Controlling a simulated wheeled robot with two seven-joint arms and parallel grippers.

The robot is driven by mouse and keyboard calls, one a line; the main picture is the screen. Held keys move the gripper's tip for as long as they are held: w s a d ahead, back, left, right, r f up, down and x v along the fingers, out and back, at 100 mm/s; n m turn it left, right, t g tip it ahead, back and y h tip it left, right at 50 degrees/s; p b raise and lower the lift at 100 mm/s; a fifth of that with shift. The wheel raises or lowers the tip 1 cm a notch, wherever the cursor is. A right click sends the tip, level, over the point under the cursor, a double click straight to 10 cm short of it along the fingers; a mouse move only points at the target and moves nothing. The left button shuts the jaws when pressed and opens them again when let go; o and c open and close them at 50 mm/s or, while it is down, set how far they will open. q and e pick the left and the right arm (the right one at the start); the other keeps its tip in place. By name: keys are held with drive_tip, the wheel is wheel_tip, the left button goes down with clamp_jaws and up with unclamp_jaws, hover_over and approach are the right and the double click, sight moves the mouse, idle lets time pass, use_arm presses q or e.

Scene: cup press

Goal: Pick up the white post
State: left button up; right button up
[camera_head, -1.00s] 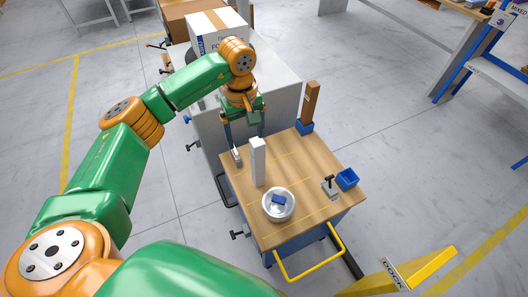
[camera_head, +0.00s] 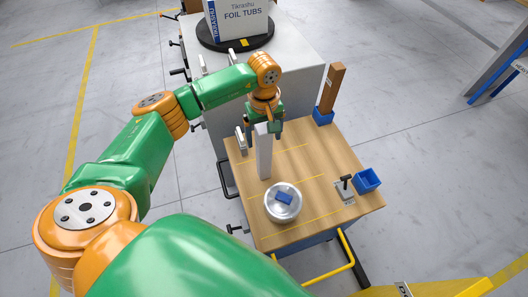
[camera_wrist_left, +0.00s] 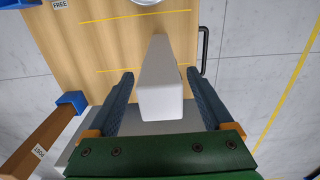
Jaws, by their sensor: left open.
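The white post (camera_head: 263,155) stands upright on the wooden table top, towards its back left. My left gripper (camera_head: 264,136) is open at the post's upper part, with a finger showing on each side. In the left wrist view the post (camera_wrist_left: 160,85) lies between the spread fingers of my left gripper (camera_wrist_left: 159,75), with a gap on both sides. The fingers do not touch it there. How deep the post sits between them is hard to tell. My right gripper is not in view.
A round metal bowl (camera_head: 270,203) with a blue piece inside stands in front of the post. A brown post (camera_head: 332,88) rises from a blue holder (camera_head: 323,116) at the back right. A blue bin (camera_head: 369,180) and a small black-handled clamp (camera_head: 345,187) are at the right.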

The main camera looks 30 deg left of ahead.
sight(264, 155)
use_arm(q)
wheel_tip(264, 155, down, 2)
drive_tip(key=shift+s+f, duration=0.15)
drive_tip(key=shift+f, duration=0.2)
clamp_jaws()
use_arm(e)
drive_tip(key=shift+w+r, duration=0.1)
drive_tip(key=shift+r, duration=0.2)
use_arm(q)
drive_tip(key=shift+r, duration=0.2)
